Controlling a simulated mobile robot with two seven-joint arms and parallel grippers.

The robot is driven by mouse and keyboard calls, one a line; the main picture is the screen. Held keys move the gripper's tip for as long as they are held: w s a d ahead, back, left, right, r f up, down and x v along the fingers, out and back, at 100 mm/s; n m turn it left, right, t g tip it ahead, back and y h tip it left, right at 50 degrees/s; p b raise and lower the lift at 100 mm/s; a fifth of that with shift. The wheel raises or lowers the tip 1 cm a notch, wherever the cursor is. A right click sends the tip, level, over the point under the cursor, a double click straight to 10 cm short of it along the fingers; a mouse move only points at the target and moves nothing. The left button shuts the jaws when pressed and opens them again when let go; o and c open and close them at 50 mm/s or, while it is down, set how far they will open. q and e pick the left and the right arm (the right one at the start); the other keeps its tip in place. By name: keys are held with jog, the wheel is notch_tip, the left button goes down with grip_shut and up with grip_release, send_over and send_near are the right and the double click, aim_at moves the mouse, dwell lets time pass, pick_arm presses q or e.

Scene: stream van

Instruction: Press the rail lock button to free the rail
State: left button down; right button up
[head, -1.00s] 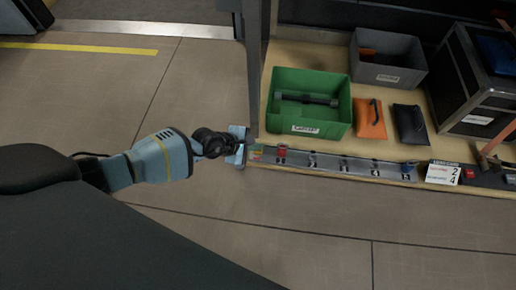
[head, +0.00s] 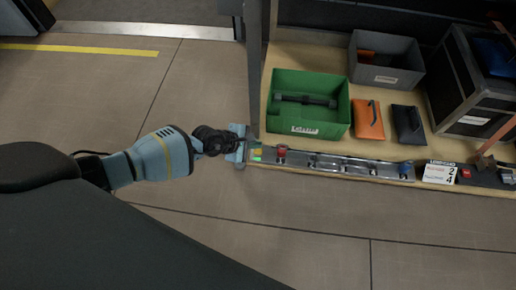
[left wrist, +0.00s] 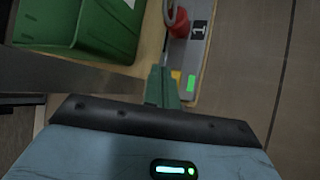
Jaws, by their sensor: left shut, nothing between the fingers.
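The rail (head: 330,162) runs along the front edge of the wooden shelf. At its left end are a yellow button-like patch (head: 258,151) and a bright green lamp (head: 256,158). In the left wrist view the yellow patch (left wrist: 176,77) and lit green lamp (left wrist: 191,83) lie side by side, just right of my fingertips. My left gripper (head: 246,147) is shut and empty at the rail's left end. Its greenish fingers (left wrist: 163,85) partly cover that end, so I cannot tell whether they touch the yellow patch. My right gripper is not in view.
A red knob (head: 281,151) and a blue knob (head: 405,168) stand on the rail. A grey post (head: 253,70) rises close beside my gripper. A green bin (head: 340,110), grey bin (head: 400,72), orange pouch (head: 368,118) and black pouch (head: 408,124) are behind. The floor in front is clear.

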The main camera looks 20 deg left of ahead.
aim_at(255, 151)
pick_arm(q)
jog(key=shift+r, duration=0.1)
notch_tip(255, 151, up, 4)
jog(key=p, duration=0.3)
jog(key=shift+f, duration=0.25)
notch_tip(255, 151, up, 2)
jog(key=shift+r+p, duration=0.15)
jog(key=shift+p, duration=0.65)
